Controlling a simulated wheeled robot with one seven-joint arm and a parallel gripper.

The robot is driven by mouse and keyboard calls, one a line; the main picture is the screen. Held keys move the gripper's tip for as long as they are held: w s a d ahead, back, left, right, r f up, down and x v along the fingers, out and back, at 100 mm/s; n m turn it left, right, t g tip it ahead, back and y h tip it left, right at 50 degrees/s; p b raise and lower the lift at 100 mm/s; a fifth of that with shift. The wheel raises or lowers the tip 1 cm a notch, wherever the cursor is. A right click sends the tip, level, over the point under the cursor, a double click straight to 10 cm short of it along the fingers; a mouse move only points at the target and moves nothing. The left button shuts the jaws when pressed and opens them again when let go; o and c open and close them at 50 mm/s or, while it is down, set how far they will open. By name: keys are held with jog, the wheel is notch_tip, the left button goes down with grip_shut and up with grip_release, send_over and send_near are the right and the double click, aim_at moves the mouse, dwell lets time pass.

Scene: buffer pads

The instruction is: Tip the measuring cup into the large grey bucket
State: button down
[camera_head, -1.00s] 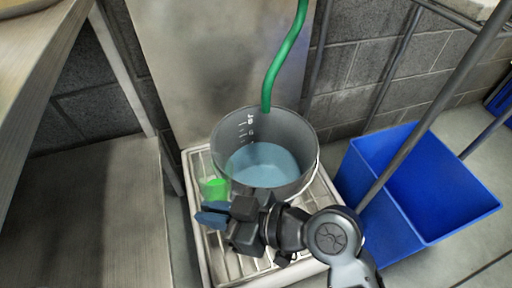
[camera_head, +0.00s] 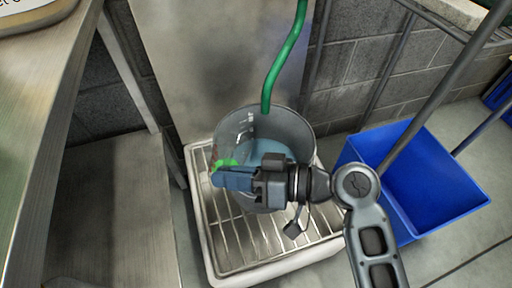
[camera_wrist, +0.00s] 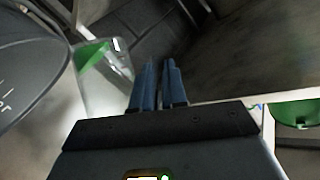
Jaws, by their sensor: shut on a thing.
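The large grey bucket (camera_head: 293,128) stands on a slatted metal rack, with bluish liquid inside. It also shows at the left of the wrist view (camera_wrist: 32,62). The clear measuring cup with green liquid (camera_head: 226,163) is at the bucket's left rim, partly hidden behind my fingers. In the wrist view the cup (camera_wrist: 105,75) is just left of my fingertips, beside the bucket wall. My gripper (camera_head: 216,179), also central in the wrist view (camera_wrist: 160,68), has its blue fingers close together, shut on the cup. The exact grip point and the cup's tilt are hard to tell.
A green hose (camera_head: 283,62) hangs down into the bucket. A blue bin (camera_head: 425,185) with poles stands at the right. The slatted rack (camera_head: 225,262) lies under the bucket. A metal table (camera_head: 40,120) is at the left. A green container (camera_wrist: 296,113) shows at the wrist view's right.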

aim_at(233, 157)
jog(key=shift+w+d+r+m+y, duration=0.35)
jog(key=shift+w+d+m+y, duration=0.25)
jog(key=shift+m, duration=0.3)
jog(key=shift+w+d+f+m+y, duration=0.1)
jog(key=shift+w+d+m+y, duration=0.15)
jog(key=shift+m, duration=0.35)
jog(key=shift+w+d+f+m+y, duration=0.15)
jog(key=shift+w+m+y, duration=0.2)
jog(key=shift+m, duration=0.25)
jog(key=shift+w+d+f+m+t+y, duration=0.2)
jog(key=shift+w+d+m+y, duration=0.1)
jog(key=shift+m, duration=0.35)
jog(key=shift+w+d+f+m+t+y, duration=0.1)
jog(key=shift+w+d+m+t+y, duration=0.15)
jog(key=shift+m, duration=0.4)
dwell(0.7)
jog(key=shift+w+d+r+m+t+y, duration=0.25)
jog(key=shift+w+d+r+m+y, duration=0.25)
jog(key=shift+w+d+m, duration=0.3)
dwell(0.4)
jog(key=shift+w+d+r+m+t+y, duration=0.3)
jog(key=shift+w+m+t, duration=0.2)
jog(key=shift+m, duration=0.5)
